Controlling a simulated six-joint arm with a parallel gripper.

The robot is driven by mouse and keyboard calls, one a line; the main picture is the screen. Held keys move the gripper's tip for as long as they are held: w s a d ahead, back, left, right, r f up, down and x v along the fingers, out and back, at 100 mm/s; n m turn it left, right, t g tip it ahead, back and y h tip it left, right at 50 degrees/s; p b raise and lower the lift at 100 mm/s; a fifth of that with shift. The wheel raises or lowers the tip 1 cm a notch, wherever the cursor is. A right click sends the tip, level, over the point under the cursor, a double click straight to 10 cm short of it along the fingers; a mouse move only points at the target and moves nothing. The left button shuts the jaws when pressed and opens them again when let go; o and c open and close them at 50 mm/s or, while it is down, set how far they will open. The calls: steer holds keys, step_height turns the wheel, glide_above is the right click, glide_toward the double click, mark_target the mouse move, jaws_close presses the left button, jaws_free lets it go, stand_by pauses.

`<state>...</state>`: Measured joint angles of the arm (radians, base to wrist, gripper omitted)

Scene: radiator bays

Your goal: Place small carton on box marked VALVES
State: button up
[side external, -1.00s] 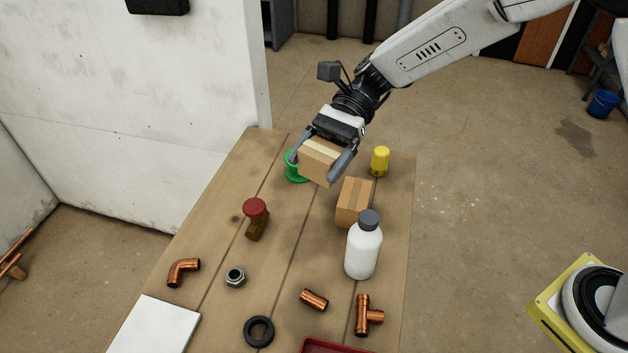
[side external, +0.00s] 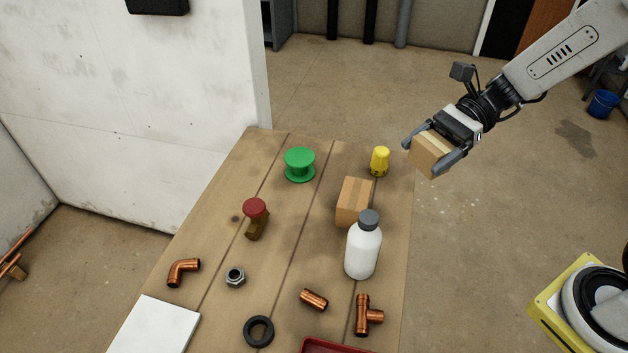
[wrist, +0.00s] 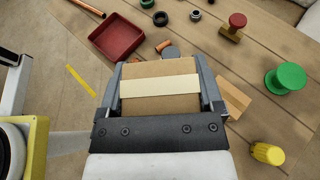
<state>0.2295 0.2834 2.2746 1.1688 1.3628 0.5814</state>
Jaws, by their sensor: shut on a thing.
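My gripper (side external: 424,160) is shut on a small brown carton (side external: 431,154) with a pale tape strip. It holds the carton in the air beyond the table's right edge, over the floor side. In the wrist view the carton (wrist: 160,86) sits between both fingers. A brown cardboard box (side external: 354,201) stands on the table, left of and below my gripper in the side view. It is partly visible beside my right finger in the wrist view (wrist: 234,98). I can read no VALVES lettering on any box.
A white bottle (side external: 363,250) with a grey cap stands close in front of the box. A yellow cylinder (side external: 380,161) and green spool (side external: 300,164) are behind it. A red-topped part (side external: 255,217), copper fittings and a red tray (wrist: 105,42) lie elsewhere on the table.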

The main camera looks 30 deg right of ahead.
steer(key=shift+a+f, duration=0.1)
steer(key=shift+f, duration=2.3)
steer(key=shift+w, duration=0.15)
glide_above(352, 195)
steer(key=s, duration=0.1)
steer(key=f, duration=0.8)
steer(key=shift+s+f, duration=0.2)
steer(key=shift+w+f, duration=0.45)
steer(key=shift+f, duration=0.05)
steer(key=shift+w+f, duration=0.25)
steer(key=shift+f, duration=1.55)
